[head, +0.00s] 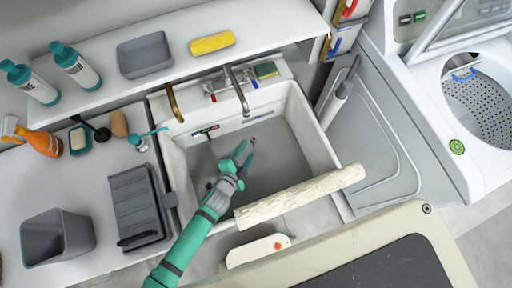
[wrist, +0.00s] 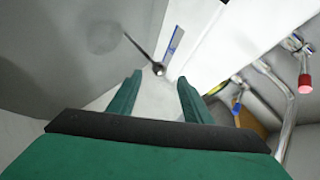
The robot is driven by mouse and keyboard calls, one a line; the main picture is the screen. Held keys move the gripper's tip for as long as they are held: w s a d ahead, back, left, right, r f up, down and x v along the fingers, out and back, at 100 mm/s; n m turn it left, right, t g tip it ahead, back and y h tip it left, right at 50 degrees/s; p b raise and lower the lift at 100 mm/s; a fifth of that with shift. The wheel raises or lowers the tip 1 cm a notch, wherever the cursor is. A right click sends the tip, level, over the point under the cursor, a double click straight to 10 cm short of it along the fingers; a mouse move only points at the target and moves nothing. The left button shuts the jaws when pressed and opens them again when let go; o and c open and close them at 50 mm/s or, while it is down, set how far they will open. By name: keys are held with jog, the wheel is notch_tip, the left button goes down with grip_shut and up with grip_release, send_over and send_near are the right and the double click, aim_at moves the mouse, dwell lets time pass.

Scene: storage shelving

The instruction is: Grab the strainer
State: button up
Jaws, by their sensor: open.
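My gripper (head: 244,157) is inside the sink, with its green fingers apart and nothing between them. The wrist view shows the open fingers (wrist: 158,88) too. Just beyond them is a thin dark handle (wrist: 142,50) with a rounded end close to the fingertips. A faint greyish round patch lies near its far end, so this may be the strainer, but I cannot tell surely. In the head view only a small dark bit shows by the fingertips, and no strainer is clearly recognisable.
The sink (head: 180,170) has a faucet (head: 238,92) at its back edge and a pale rough roll (head: 300,195) across its front. A blue strip (wrist: 174,40) is on the white wall in the wrist view. Bottles and a grey bin (head: 57,238) stand left; a washing machine (head: 480,100) stands right.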

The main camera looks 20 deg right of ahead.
aim_at(253, 141)
jog(key=x, duration=0.8)
jog(key=shift+d, duration=0.15)
jog(key=shift+d, duration=0.1)
jog(key=c, duration=0.9)
grip_shut()
jog(key=shift+f, duration=0.1)
